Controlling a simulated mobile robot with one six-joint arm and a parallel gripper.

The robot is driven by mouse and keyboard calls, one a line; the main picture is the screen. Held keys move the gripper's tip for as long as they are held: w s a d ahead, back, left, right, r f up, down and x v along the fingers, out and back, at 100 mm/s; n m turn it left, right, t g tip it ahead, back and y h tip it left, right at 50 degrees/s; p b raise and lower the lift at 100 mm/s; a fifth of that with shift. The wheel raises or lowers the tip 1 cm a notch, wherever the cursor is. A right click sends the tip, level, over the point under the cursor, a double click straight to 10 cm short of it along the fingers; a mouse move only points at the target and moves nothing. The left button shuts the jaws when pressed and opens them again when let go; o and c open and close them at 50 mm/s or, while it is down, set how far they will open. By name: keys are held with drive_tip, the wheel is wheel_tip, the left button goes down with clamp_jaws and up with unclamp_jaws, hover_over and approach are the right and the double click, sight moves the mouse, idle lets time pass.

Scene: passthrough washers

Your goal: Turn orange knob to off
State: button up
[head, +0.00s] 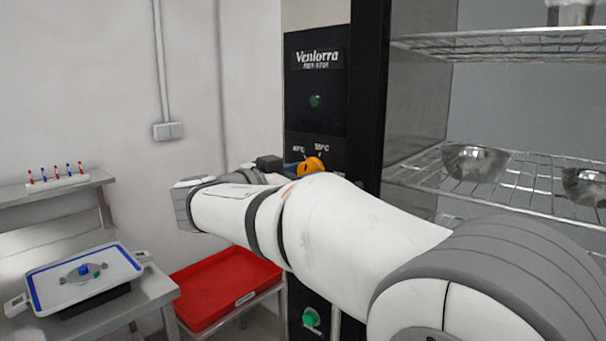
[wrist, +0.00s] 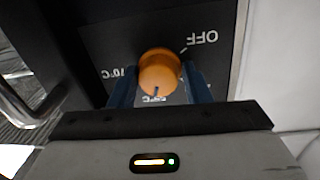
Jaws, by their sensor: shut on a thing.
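The orange knob (head: 312,166) sits on the black panel of the Venlorra machine (head: 315,90), below two temperature labels. In the wrist view the knob (wrist: 160,68) is between my gripper's (wrist: 160,82) two blue fingers, which are shut on its sides. A dark mark on the knob's rim points toward the gripper body, at a temperature label partly hidden there. The OFF label (wrist: 202,38) is at the knob's upper right, with a short line, and the mark is away from it. In the head view my arm hides much of the panel.
A green button (head: 312,317) is low on the panel. Wire shelves with metal bowls (head: 475,163) are at right. A red tray (head: 225,285) and a table with a white-and-blue tray (head: 85,275) are at left. A tube rack (head: 57,182) stands behind.

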drive_tip(key=shift+c, duration=1.4)
